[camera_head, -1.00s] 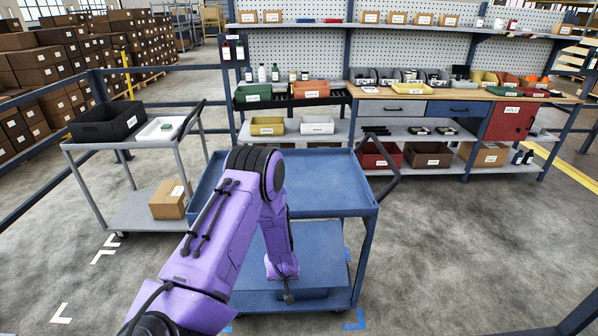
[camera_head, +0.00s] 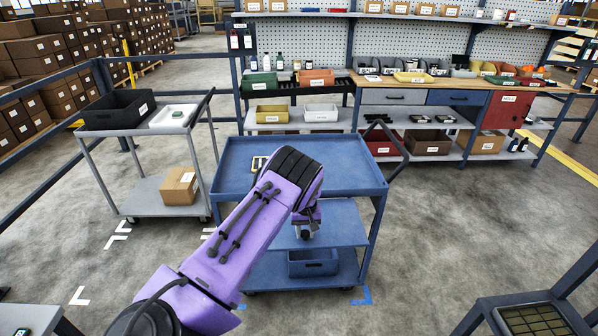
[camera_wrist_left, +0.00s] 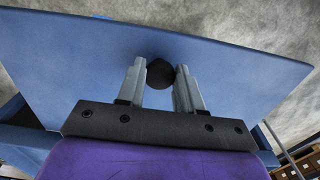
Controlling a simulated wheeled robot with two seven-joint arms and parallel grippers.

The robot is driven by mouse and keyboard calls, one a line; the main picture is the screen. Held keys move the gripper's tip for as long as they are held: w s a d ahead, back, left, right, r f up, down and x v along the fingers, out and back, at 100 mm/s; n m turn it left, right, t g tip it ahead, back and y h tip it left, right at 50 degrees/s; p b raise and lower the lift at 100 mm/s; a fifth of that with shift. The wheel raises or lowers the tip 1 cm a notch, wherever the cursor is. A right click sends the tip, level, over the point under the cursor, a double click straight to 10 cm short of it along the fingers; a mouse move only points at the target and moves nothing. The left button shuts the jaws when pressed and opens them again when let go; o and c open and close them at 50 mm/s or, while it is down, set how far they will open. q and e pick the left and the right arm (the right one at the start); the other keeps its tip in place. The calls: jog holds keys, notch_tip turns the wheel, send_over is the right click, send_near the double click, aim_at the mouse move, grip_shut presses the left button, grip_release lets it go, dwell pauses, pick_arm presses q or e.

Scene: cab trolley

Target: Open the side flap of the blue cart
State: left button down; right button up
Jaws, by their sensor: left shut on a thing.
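The blue cart (camera_head: 345,170) stands in front of me, its shallow top tray open upward. Below the tray rim a flat blue side flap (camera_head: 343,228) slopes out toward me. My left gripper (camera_head: 305,234) is at the flap's near edge, partly hidden by my purple arm. In the left wrist view, its two grey fingers (camera_wrist_left: 160,75) are shut on a round black knob (camera_wrist_left: 160,73) standing on the blue flap (camera_wrist_left: 75,60). My right gripper is not in view.
A blue bin (camera_head: 313,264) sits on the cart's lower shelf. A grey trolley (camera_head: 160,188) stands to the left, the workbench (camera_head: 385,97) behind.

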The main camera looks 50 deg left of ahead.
pick_arm(q)
jog(key=shift+w+d, duration=0.1)
jog(key=shift+d, duration=0.05)
jog(key=c, duration=0.8)
grip_release()
jog(key=shift+o, duration=0.2)
jog(key=shift+f, duration=0.1)
jog(key=shift+r, duration=0.25)
notch_tip(320, 180, up, 10)
jog(key=b, duration=0.2)
jog(key=shift+b, duration=0.3)
